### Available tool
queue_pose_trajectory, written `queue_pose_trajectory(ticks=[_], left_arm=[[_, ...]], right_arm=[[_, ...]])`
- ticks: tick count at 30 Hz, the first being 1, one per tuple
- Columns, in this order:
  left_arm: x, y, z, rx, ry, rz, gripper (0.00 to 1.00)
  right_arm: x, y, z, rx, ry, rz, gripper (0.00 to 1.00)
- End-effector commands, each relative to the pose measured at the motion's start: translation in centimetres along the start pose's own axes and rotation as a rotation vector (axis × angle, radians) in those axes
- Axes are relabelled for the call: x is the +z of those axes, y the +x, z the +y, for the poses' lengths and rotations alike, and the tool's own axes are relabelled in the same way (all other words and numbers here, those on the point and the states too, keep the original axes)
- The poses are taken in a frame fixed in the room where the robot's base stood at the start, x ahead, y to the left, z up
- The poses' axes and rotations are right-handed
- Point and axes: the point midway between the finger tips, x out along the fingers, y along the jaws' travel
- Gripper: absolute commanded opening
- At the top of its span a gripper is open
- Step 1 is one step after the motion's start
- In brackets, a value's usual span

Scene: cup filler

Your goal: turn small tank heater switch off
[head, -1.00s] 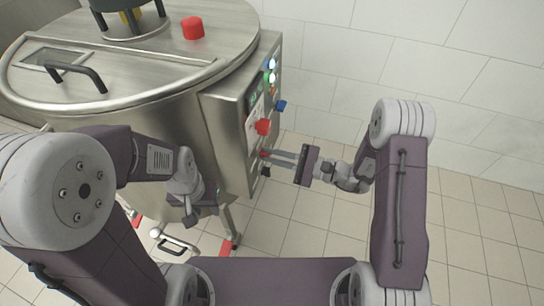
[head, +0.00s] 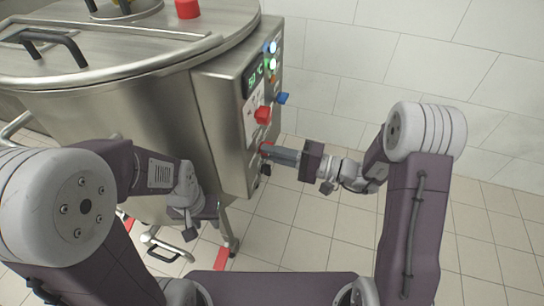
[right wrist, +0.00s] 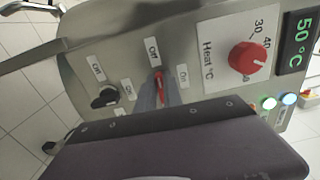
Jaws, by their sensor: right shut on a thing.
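The small tank (head: 150,120) is a steel vessel at the left, with a control box (head: 225,110) on its side. A red switch (right wrist: 160,84) sits low on the panel between an "Off" label (right wrist: 153,50) and an "On" label (right wrist: 183,76); its lever lies roughly in line with "Off". My right gripper (right wrist: 158,94) is shut on this red switch, its fingers covering the sides. In the head view the right gripper (head: 272,151) reaches the panel from the right. My left gripper (head: 195,222) hangs before the tank, away from the panel; its jaws are unclear.
A red "Heat °C" dial (right wrist: 248,58) sits above the red switch, near a green display (right wrist: 299,42) reading 50 °C. A black switch (right wrist: 105,97) is beside it. Lit buttons (right wrist: 269,103) and a blue knob (head: 282,98) are on the panel. Tiled floor at right is clear.

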Motion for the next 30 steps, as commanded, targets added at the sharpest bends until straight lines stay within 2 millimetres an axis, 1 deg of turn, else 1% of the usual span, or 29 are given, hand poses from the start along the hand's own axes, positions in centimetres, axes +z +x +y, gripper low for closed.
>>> queue_pose_trajectory(ticks=[1, 6, 20, 21, 22, 23, 30], left_arm=[[0.04, 0.39, -0.01, 0.000, 0.000, 0.000, 0.36], [0.07, 0.66, -0.01, 0.000, 0.000, 0.000, 0.36], [0.07, 0.68, -0.01, 0.000, 0.000, 0.000, 0.36], [0.07, 0.68, -0.01, 0.000, 0.000, 0.000, 0.36], [0.07, 0.68, -0.01, 0.000, 0.000, 0.000, 0.36], [0.07, 0.68, -0.01, 0.000, 0.000, 0.000, 0.36], [0.07, 0.67, -0.01, 0.000, 0.000, 0.000, 0.36]], right_arm=[[0.03, -0.01, 0.30, 0.002, -0.010, 0.000, 0.00], [0.04, -0.01, 0.21, 0.003, -0.040, -0.001, 0.00], [0.05, -0.01, 0.17, 0.003, -0.049, -0.001, 0.00], [0.05, -0.01, 0.16, 0.003, -0.049, -0.001, 0.22], [0.05, -0.01, 0.16, 0.003, -0.049, -0.001, 0.30], [0.04, -0.01, 0.15, 0.003, -0.049, -0.001, 0.33], [0.02, -0.01, 0.10, 0.002, -0.048, -0.001, 0.33]])
